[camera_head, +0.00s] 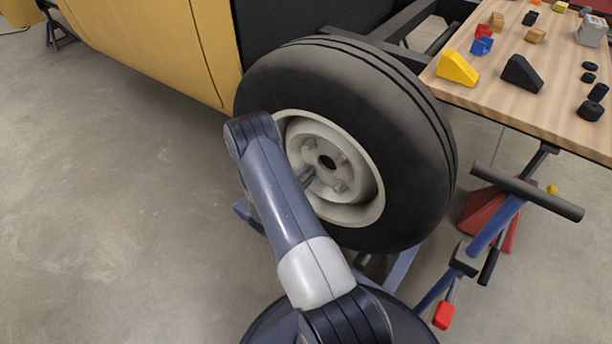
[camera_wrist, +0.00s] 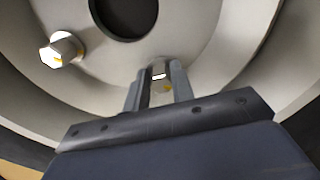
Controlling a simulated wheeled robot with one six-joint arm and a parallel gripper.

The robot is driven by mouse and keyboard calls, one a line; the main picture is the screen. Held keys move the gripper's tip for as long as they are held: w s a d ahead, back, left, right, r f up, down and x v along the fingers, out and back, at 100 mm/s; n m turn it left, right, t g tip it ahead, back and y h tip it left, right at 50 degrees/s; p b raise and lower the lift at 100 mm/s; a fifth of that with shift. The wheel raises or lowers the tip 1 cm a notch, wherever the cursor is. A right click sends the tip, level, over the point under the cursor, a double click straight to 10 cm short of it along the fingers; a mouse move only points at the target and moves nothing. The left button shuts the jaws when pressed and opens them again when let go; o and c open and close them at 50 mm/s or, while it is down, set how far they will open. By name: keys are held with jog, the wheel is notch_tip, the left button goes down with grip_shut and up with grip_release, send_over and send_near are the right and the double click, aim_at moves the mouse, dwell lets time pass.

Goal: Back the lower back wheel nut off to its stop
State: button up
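The wheel's pale rim (camera_head: 362,213) faces me in the head view, with several nuts around a dark centre hole. My gripper (camera_head: 309,177) reaches in at the lower left of the hub. In the wrist view, my gripper (camera_wrist: 160,88) has a finger on each side of a metal nut (camera_wrist: 159,74) with a yellow mark. The fingers hide the nut's sides, and I cannot tell whether they press on it. Another nut (camera_wrist: 62,50), also with a yellow mark, sits apart to the upper left in the wrist view.
The black tyre (camera_head: 415,165) surrounds the rim, and the raised rim wall curves close to my gripper. A yellow body panel (camera_head: 165,45) is at the upper left. A wooden table (camera_head: 560,110) with small blocks stands at the right, above a blue and red stand (camera_head: 490,235).

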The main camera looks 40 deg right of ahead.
jog(key=o, duration=0.4)
jog(key=p+v, duration=0.2)
jog(key=v, duration=0.8)
jog(key=shift+s+a+p, duration=0.2)
jog(key=shift+a+p, duration=0.1)
jog(key=shift+a, duration=0.05)
jog(key=shift+d, duration=0.1)
jog(key=b+x, duration=0.2)
jog(key=x, duration=0.8)
jog(key=shift+w+d+b, duration=0.2)
jog(key=shift+d+b, duration=0.1)
jog(key=shift+d, duration=0.05)
jog(key=shift+a, duration=0.1)
